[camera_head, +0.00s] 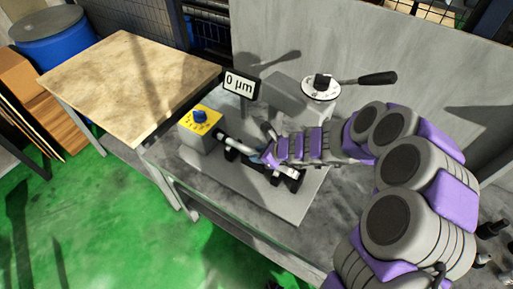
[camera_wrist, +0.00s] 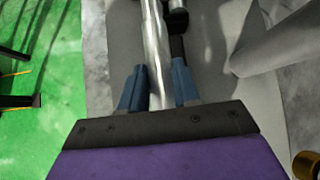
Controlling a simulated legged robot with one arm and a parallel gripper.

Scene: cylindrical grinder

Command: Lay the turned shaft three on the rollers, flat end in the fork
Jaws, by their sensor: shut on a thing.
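My gripper (camera_head: 268,156) reaches in from the right over the grinder. Its blue-grey fingers (camera_wrist: 160,88) are closed around a shiny metal shaft (camera_wrist: 154,40) in the wrist view. In the head view the shaft (camera_head: 242,147) lies along the line of the black roller supports (camera_head: 230,153) on the grinder's base plate (camera_head: 225,180). The shaft's left end is close to the yellow box (camera_head: 202,122) with a blue knob. I cannot tell whether the shaft touches the rollers or whether its flat end is in the fork.
A display reading 0 µm (camera_head: 240,84) stands behind the rollers. A white dial with a black lever (camera_head: 322,86) stands behind my gripper. A bare wooden-topped table (camera_head: 130,75) is at the left. Dark metal parts (camera_head: 490,230) stand at the right edge.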

